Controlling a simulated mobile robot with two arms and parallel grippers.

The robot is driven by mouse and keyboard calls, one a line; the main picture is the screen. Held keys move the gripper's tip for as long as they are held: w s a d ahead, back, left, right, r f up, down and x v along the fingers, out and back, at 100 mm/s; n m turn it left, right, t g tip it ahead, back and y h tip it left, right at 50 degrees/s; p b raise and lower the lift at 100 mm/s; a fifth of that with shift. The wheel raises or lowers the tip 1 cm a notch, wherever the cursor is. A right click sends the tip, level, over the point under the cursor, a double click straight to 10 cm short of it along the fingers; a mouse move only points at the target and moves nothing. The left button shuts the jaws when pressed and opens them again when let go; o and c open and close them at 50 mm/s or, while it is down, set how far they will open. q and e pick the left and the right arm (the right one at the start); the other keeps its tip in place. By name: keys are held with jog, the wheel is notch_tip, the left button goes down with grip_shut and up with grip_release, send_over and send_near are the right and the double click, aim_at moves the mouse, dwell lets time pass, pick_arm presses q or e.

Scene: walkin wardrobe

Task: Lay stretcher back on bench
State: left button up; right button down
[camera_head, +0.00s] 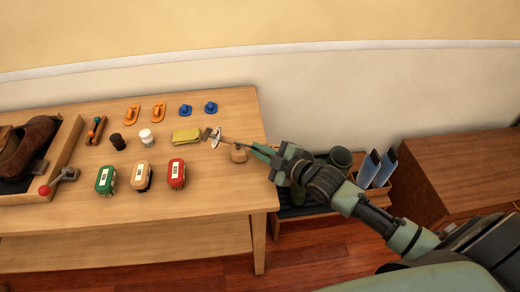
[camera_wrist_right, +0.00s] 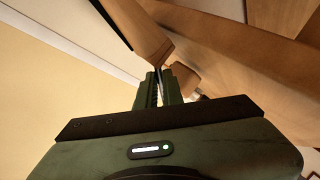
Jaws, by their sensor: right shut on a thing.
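My right gripper (camera_head: 264,150) reaches in from the right over the right end of the wooden bench (camera_head: 215,202). It is shut on the stretcher (camera_head: 232,141), a brown wooden and metal piece that points left from the fingers. In the right wrist view the stretcher's wooden part (camera_wrist_right: 138,28) rises from between the fingertips (camera_wrist_right: 160,88). A rounded wooden piece (camera_head: 238,154) shows just below the stretcher, close to the bench top; I cannot tell if it belongs to it. Whether the stretcher touches the bench is unclear. My left gripper is out of view.
A yellow cloth (camera_head: 187,136) lies left of the stretcher. Red (camera_head: 177,173), cream and green brushes stand in front. A boot (camera_head: 27,143) sits in a wooden tray at the left. A low rack (camera_head: 300,212) stands right of the bench. The bench's front right is clear.

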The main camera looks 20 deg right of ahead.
jog(key=shift+f, duration=0.35)
jog(key=c, duration=1.5)
grip_release()
jog(key=shift+s+f, duration=0.1)
jog(key=shift+f, duration=0.05)
jog(key=v, duration=0.7)
jog(key=shift+s+d+r+b, duration=0.15)
jog(key=shift+s+r+b, duration=0.15)
jog(key=shift+b, duration=0.05)
